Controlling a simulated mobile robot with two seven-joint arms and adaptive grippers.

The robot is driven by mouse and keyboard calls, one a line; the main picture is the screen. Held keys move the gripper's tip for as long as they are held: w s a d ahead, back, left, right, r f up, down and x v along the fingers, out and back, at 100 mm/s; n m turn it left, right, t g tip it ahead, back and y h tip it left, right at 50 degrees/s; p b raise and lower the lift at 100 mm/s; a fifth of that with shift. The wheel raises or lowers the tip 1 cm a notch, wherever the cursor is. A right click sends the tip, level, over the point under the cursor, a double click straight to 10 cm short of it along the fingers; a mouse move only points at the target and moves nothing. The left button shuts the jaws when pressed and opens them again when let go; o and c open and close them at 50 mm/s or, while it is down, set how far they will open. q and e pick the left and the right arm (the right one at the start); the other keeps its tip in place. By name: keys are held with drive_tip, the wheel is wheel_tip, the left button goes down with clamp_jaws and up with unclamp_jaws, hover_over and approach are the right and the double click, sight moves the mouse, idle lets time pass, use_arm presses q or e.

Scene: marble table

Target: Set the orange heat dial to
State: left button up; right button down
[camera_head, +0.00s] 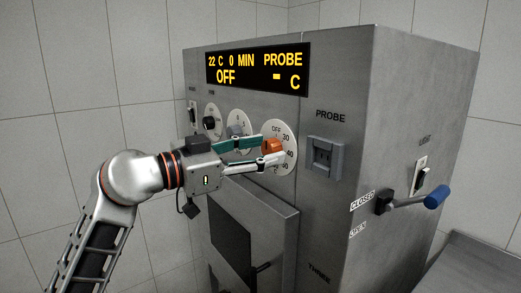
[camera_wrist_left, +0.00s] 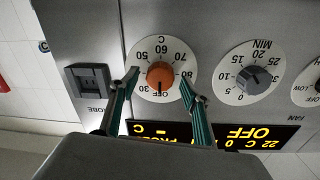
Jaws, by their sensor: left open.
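The orange heat dial (camera_head: 273,146) sits on a white numbered disc on the front of a grey metal oven. In the left wrist view the dial (camera_wrist_left: 160,75) appears upside down, near its OFF mark; the exact pointer setting is hard to read. My left gripper (camera_head: 267,150) is open, with its green-and-grey fingers on either side of the dial. In the left wrist view the two fingertips of my left gripper (camera_wrist_left: 159,79) flank the dial; I cannot tell whether they touch it. The display (camera_head: 257,68) reads 22 C, 0 MIN, PROBE and OFF. My right gripper is not in view.
A grey minute dial (camera_wrist_left: 255,80) sits beside the heat dial, with a fan dial (camera_head: 210,121) farther left. A probe socket (camera_head: 326,157) is right of the heat dial. A blue-handled lever (camera_head: 436,196) sticks out from the oven's right side, below a light switch (camera_head: 422,178).

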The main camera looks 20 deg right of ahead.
use_arm(q)
drive_tip(key=shift+c, duration=0.3)
drive_tip(key=c, duration=1)
drive_tip(key=shift+c, duration=0.2)
